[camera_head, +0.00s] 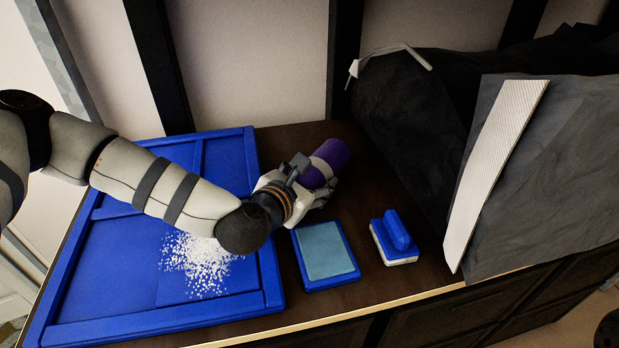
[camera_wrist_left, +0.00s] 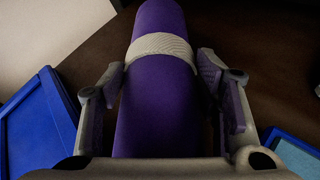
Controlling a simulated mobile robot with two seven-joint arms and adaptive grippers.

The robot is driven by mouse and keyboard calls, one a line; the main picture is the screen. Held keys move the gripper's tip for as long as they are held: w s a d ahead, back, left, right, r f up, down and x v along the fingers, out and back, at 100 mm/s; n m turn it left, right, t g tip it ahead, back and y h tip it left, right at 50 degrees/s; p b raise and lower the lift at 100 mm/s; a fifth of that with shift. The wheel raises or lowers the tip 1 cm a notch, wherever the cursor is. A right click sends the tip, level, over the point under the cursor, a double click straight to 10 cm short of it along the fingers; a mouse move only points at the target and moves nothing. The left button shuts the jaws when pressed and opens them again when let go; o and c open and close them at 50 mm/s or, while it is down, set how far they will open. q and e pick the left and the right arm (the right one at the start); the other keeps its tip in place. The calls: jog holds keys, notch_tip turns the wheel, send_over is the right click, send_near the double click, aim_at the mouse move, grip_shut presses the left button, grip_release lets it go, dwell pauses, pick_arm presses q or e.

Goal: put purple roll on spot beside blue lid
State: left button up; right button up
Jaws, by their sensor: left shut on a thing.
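The purple roll (camera_head: 334,154), with a pale band around it, is in my left gripper (camera_head: 316,178), above or on the dark tabletop near the back. In the left wrist view the roll (camera_wrist_left: 157,105) runs away from me between the two fingers, which are shut on it. I cannot tell whether it touches the table. The large blue lid (camera_head: 115,312), flat with a raised rim, lies left of the gripper, partly hidden by my arm. White grains lie on it. No marked spot can be made out. My right gripper is not in view.
A small blue box with a teal top (camera_head: 326,249) and a blue-handled block with a white base (camera_head: 395,238) sit at the front. A large dark grey cloth bundle (camera_head: 410,110) fills the right. Bare dark tabletop (camera_head: 375,195) lies between the bundle and the roll.

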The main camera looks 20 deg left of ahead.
pick_arm(q)
jog(key=shift+f, duration=0.2)
jog(key=o, duration=1.4)
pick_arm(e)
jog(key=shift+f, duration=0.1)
pick_arm(q)
jog(key=shift+r, duration=0.1)
jog(key=shift+s+r, duration=0.1)
jog(key=shift+r, duration=0.2)
jog(key=p+v, duration=0.1)
jog(key=v, duration=1)
jog(key=shift+s, duration=0.4)
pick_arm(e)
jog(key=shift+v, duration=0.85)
